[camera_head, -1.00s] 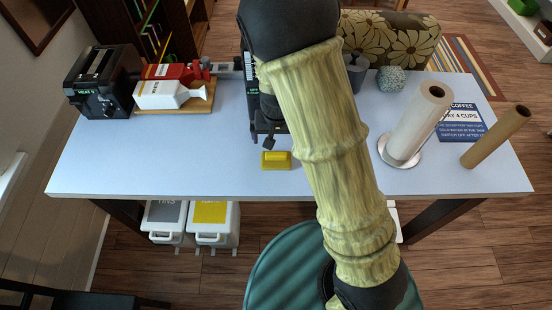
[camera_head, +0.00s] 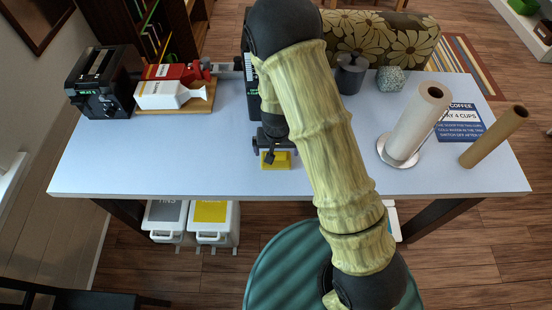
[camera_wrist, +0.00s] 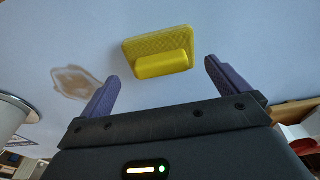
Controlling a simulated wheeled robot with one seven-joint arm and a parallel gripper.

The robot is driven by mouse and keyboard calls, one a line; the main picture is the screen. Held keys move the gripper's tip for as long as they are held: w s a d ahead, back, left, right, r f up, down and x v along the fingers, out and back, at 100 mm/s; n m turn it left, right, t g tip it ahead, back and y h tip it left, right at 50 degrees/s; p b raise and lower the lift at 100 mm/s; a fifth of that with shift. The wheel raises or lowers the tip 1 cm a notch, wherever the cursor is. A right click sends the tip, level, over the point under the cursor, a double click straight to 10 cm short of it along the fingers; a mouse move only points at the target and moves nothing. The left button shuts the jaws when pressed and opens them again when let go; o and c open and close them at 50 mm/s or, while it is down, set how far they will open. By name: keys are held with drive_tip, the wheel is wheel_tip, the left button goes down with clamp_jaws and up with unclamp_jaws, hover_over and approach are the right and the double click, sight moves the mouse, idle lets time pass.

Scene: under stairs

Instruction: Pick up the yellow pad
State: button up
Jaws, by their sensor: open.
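The yellow pad (camera_head: 276,162) lies on the light blue table near its front edge, with a raised ridge on its top. In the head view my gripper (camera_head: 270,154) is over it and hides part of it. In the wrist view the yellow pad (camera_wrist: 158,52) lies beyond the two purple fingertips, centred between them sideways. My gripper (camera_wrist: 163,75) is open and empty, with a finger to each side. I see no contact between fingers and pad.
The table (camera_head: 180,165) is clear left of the pad. A paper towel roll on a stand (camera_head: 415,125) and a cardboard tube (camera_head: 494,136) stand to the right. A black machine (camera_head: 100,85) and cartons on a board (camera_head: 205,100) are at the back left. A brown mark (camera_wrist: 75,83) shows on the table.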

sight(276, 154)
drive_tip(key=shift+w+a+f+p, duration=0.1)
drive_tip(key=shift+f+p, duration=0.15)
drive_tip(key=shift+f, duration=0.55)
drive_tip(key=shift+w+d+f+p, duration=0.1)
drive_tip(key=shift+f+p, duration=0.2)
drive_tip(key=shift+f, duration=0.45)
drive_tip(key=shift+w+a+f+p, duration=0.1)
drive_tip(key=shift+f+p, duration=0.15)
drive_tip(key=shift+f, duration=0.55)
drive_tip(key=c, duration=0.7)
drive_tip(key=shift+r, duration=0.1)
wheel_tip(276, 154, up, 10)
drive_tip(key=shift+f+b, duration=0.1)
drive_tip(key=shift+b, duration=0.7)
